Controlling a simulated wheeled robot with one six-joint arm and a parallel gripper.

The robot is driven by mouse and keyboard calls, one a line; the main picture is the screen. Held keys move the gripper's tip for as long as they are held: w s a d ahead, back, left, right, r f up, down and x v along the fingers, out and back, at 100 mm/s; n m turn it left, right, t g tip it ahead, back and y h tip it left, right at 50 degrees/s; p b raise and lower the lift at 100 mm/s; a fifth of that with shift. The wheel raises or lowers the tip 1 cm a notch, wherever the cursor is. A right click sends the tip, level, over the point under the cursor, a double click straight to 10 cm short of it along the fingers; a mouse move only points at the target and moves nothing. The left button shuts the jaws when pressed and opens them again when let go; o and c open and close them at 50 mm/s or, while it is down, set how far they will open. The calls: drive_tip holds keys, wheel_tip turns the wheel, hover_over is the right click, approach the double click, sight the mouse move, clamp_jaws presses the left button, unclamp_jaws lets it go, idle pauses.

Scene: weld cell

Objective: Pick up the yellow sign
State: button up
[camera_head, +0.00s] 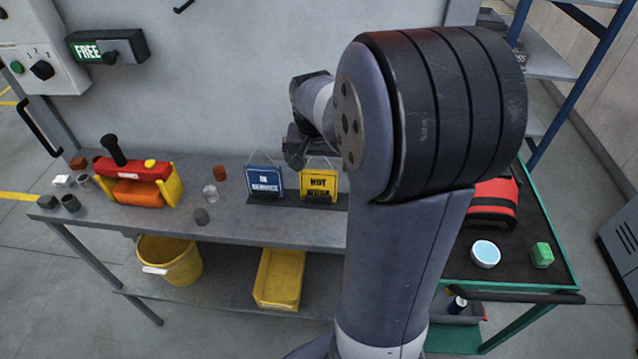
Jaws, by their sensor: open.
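The yellow sign (319,188), with dark lettering that reads "HOT WORK", stands upright on a dark base on the grey bench (235,222). A thin wire hanger rises above its top edge. A blue sign (264,181) reading "IN SERVICE" stands just left of it. My gripper (297,158) is above and slightly left of the yellow sign, between the two signs in the picture. Its jaws are open with nothing seen in them. The fingertips are small and dark here, and I cannot tell their exact distance from the hanger.
A red and yellow tool (140,182) and several small blocks and cups lie on the bench's left. A yellow bucket (170,262) and yellow bin (280,279) are on the lower shelf. A green-edged cart (565,262) stands right. My arm hides the bench's right end.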

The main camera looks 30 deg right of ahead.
sight(318, 171)
drive_tip(key=shift+p+x, duration=0.35)
drive_tip(key=shift+x, duration=1.7)
drive_tip(key=shift+w+d, duration=0.1)
drive_tip(key=shift+w, duration=0.05)
drive_tip(key=shift+c, duration=0.6)
drive_tip(key=c, duration=1)
wheel_tip(318, 171, up, 10)
drive_tip(key=shift+r+b, duration=0.1)
drive_tip(key=shift+b, duration=0.45)
